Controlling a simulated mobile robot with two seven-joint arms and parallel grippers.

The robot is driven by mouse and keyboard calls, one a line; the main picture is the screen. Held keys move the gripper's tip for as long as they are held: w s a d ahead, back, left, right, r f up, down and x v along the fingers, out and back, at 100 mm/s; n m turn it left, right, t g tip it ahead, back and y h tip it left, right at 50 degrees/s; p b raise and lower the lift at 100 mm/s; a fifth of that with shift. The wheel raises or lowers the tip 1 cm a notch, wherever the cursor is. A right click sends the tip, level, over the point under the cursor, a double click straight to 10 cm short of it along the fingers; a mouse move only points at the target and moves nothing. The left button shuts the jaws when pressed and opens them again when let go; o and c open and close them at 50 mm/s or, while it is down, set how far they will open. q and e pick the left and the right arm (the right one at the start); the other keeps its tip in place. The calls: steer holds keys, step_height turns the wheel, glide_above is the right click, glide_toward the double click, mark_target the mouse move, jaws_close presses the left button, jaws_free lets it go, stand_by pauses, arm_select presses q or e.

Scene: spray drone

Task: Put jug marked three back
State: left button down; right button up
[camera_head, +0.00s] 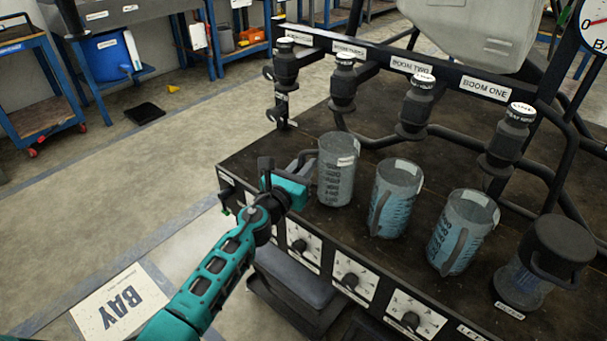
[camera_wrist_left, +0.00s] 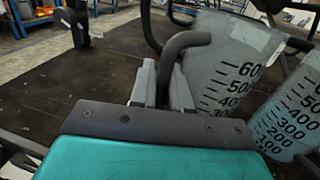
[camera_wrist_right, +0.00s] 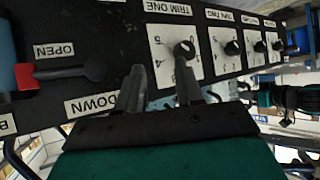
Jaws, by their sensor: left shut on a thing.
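Three clear graduated jugs stand in a row on the dark bench top in the head view. The leftmost jug (camera_head: 336,172) looks empty; its white label is too small to read. My left gripper (camera_head: 303,168) is shut on this jug's dark handle, which shows between the fingers in the left wrist view (camera_wrist_left: 172,68). The jug is upright, at or very near the bench surface. The middle jug (camera_head: 396,200) and the right jug (camera_head: 462,235) look bluish inside. My right gripper (camera_wrist_right: 162,88) is open and empty in the right wrist view, facing a control panel.
Several nozzles hang from the boom bar behind the jugs, with boom labels (camera_head: 485,88). A dark-lidded container (camera_head: 545,262) stands at the right end. Dials (camera_head: 352,280) line the bench front. The right wrist view shows a red-and-black lever (camera_wrist_right: 60,72). Bench left of the jug is clear.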

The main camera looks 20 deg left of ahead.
arm_select(q)
steer(key=shift+r, duration=0.1)
steer(key=shift+f, duration=0.25)
steer(key=c, duration=1.1)
jaws_free()
steer(key=shift+r, duration=0.1)
